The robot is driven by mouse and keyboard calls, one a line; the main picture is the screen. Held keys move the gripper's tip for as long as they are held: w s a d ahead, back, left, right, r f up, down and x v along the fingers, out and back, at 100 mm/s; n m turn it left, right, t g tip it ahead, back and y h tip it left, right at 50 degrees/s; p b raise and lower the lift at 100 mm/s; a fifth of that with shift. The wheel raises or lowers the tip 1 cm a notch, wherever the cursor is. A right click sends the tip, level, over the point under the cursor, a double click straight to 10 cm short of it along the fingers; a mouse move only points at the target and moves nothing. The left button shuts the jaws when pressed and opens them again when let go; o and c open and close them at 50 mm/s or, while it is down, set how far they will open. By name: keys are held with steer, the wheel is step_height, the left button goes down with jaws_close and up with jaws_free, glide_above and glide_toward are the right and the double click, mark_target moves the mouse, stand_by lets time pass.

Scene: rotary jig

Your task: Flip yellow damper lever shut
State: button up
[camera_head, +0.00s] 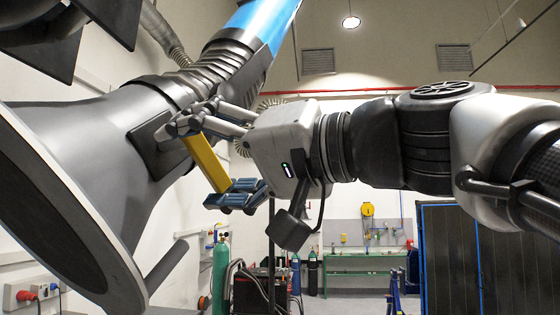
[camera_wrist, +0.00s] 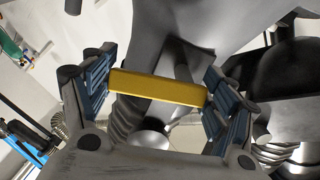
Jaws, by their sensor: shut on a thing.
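The yellow damper lever (camera_head: 207,163) is a flat bar on the side of the grey extraction hood (camera_head: 100,125), near a dark plate (camera_head: 150,140) on its neck. In the camera_head view it slants down to the right. My gripper (camera_head: 213,160) is around the lever, one finger at its upper end and the other at its lower end. In the wrist view the lever (camera_wrist: 158,87) spans from one blue-padded finger to the other, and my gripper (camera_wrist: 158,88) is shut on it. The lever's pivot is hidden.
The hood's wide rim (camera_head: 75,215) is at the lower left, with a ribbed duct and blue tube (camera_head: 262,25) above. A green gas cylinder (camera_head: 219,275) and a green workbench (camera_head: 360,262) stand farther back. A dark panel (camera_head: 485,260) is at the right.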

steer(key=shift+s+f+m, duration=0.1)
steer(key=shift+s+m, duration=0.05)
steer(key=shift+m, duration=0.55)
steer(key=o, duration=1.5)
steer(key=shift+o, duration=0.2)
steer(key=shift+a, duration=0.1)
steer(key=v, duration=0.7)
steer(key=shift+s+d, duration=0.2)
steer(key=shift+d, duration=0.05)
steer(key=shift+f, duration=0.1)
